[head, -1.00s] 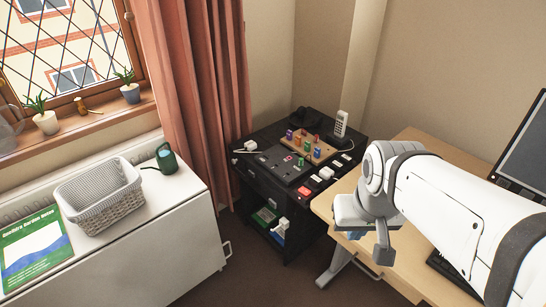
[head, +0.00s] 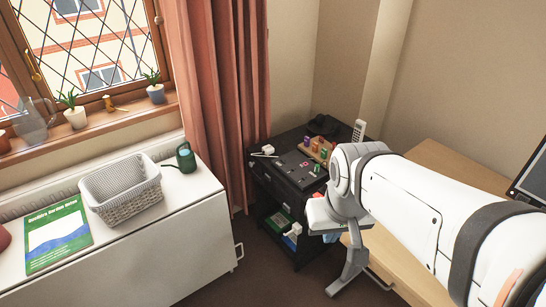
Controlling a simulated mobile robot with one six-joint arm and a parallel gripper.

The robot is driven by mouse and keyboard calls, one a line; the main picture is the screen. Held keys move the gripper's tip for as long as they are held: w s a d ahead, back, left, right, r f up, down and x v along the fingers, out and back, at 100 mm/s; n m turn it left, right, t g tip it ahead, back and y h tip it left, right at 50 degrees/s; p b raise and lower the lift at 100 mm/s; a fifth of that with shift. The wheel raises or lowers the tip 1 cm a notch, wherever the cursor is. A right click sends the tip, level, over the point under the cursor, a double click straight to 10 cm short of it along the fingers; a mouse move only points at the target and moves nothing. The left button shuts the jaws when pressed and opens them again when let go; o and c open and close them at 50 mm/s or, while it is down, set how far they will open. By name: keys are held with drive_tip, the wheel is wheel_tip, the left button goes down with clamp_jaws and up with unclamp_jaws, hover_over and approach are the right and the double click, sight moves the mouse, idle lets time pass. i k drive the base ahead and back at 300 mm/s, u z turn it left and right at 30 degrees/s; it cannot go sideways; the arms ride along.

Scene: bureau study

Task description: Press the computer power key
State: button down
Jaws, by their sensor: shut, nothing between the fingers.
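A computer monitor (head: 530,178) shows only as a dark, cut-off edge at the far right in the head view. I cannot pick out a computer power key for certain. A dark panel (head: 288,168) with a small pinkish square lies on the black cabinet. My gripper (head: 340,290) hangs below my white arm, in front of the desk and to the right of the cabinet. It is shut and apart from these things. My arm hides part of the desk and the right side of the cabinet top.
The black cabinet (head: 269,190) stands in the corner, with a wooden block of coloured pegs (head: 318,150) and a white handset (head: 358,131) on top. The wooden desk (head: 440,165) is at right. A white worktop (head: 200,200) at left bears a basket (head: 120,187). Floor between is clear.

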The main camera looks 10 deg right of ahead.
sight(286, 207)
drive_tip(key=i, duration=0.95)
